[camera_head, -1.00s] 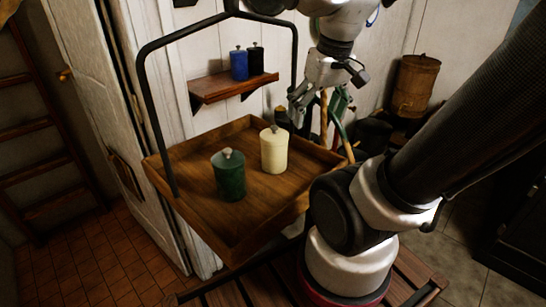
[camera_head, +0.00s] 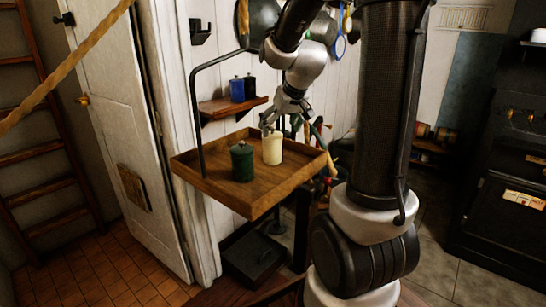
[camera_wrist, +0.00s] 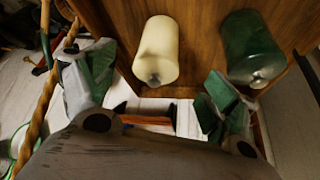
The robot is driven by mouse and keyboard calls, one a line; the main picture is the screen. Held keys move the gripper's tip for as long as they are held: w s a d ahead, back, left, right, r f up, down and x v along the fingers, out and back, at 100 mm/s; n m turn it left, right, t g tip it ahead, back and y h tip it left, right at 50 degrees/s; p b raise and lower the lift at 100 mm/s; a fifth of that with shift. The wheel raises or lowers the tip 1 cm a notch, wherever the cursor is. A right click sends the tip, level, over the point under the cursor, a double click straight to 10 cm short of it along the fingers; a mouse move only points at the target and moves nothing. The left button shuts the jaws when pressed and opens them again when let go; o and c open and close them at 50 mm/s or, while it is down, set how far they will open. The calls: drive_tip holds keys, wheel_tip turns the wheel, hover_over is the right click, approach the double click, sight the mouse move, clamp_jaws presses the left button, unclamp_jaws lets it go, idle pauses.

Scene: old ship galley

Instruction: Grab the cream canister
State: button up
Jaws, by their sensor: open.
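The cream canister (camera_head: 272,148) stands upright on a hanging wooden tray (camera_head: 222,195), with a dark green canister (camera_head: 242,162) to its left. My gripper (camera_head: 270,127) is open and empty, just above and behind the cream canister in the head view. In the wrist view the cream canister (camera_wrist: 157,52) is ahead of the gap between my green-padded fingers (camera_wrist: 153,98), apart from both. There the green canister (camera_wrist: 252,48) is on the right, beyond the right finger.
A wall shelf (camera_head: 232,106) behind the tray holds a blue canister (camera_head: 237,89) and a black canister (camera_head: 250,85). A black frame bar (camera_head: 197,110) rises from the tray's left side. The tray's front part is bare.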

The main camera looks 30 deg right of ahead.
sight(274, 132)
drive_tip(key=shift+w+r+t, duration=0.25)
drive_tip(key=shift+r+t, duration=0.05)
drive_tip(key=shift+w+d, duration=0.1)
drive_tip(key=shift+w, duration=0.2)
drive_tip(key=shift+w+f, duration=0.15)
drive_tip(key=shift+f, duration=0.05)
drive_tip(key=x, duration=0.7)
drive_tip(key=shift+w, duration=0.15)
drive_tip(key=c, duration=1.4)
